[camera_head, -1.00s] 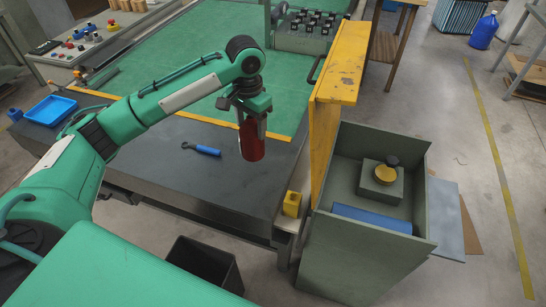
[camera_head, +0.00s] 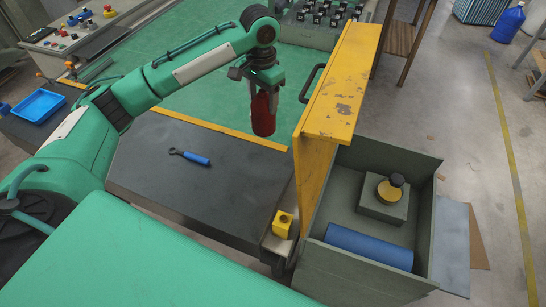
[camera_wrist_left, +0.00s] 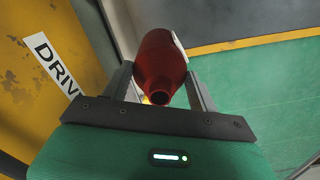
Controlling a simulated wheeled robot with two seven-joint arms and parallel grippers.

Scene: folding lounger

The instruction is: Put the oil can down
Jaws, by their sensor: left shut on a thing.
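The red oil can (camera_head: 263,114) hangs upright below my left gripper (camera_head: 263,97) in the head view, near the yellow panel. In the left wrist view the red can (camera_wrist_left: 160,64) sits between the two fingers of my left gripper (camera_wrist_left: 160,85), its narrow neck toward the camera. The left gripper is shut on it. My right gripper does not show.
The dark tabletop has free room.

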